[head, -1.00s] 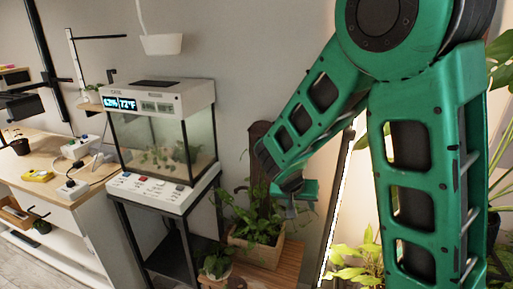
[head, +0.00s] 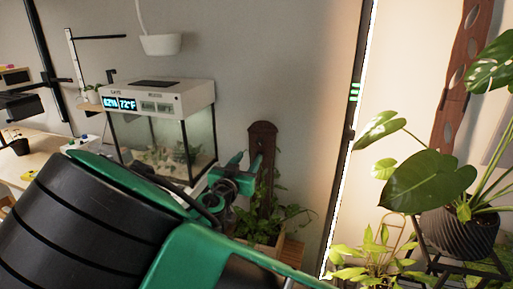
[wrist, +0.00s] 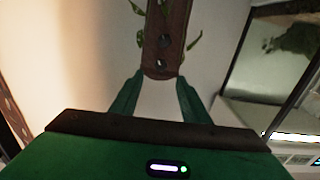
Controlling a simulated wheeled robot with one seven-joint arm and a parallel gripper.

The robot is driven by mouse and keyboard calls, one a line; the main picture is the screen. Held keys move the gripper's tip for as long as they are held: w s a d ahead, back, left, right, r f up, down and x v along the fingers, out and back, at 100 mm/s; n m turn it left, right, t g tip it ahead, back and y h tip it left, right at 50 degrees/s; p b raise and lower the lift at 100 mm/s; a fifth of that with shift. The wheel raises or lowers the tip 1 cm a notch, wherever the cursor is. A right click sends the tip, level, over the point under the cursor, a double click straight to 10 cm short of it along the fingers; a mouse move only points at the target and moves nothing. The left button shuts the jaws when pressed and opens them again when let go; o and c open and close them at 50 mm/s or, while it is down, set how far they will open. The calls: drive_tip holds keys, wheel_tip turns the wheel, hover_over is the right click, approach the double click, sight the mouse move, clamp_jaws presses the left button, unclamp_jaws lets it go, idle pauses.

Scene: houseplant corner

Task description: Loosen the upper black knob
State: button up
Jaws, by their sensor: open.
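A brown upright board (head: 262,140) with a rounded top stands against the wall behind the planter. It also shows in the wrist view (wrist: 178,22), at the top between my fingers, with leaves beside it. Small dark spots and a pale one mark its face; I cannot tell which is the upper black knob. My green gripper (head: 240,180) is in front of the board, its fingers partly hidden by my wrist. In the wrist view my gripper (wrist: 158,92) is open, its two fingers apart with nothing between them, and the board's end lies just beyond the tips.
A glass terrarium (head: 200,140) with a lit display stands left of the board. A wooden planter (head: 262,236) with leafy plants sits below it. A bright-edged panel (head: 349,130) and a large-leaved plant (head: 430,180) are to the right. A white pot (head: 160,44) hangs above.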

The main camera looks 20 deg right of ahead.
sight(259, 143)
drive_tip(key=x, duration=1)
drive_tip(key=shift+w+r, duration=0.15)
drive_tip(key=shift+w, duration=0.2)
drive_tip(key=c, duration=1.1)
drive_tip(key=shift+o, duration=0.2)
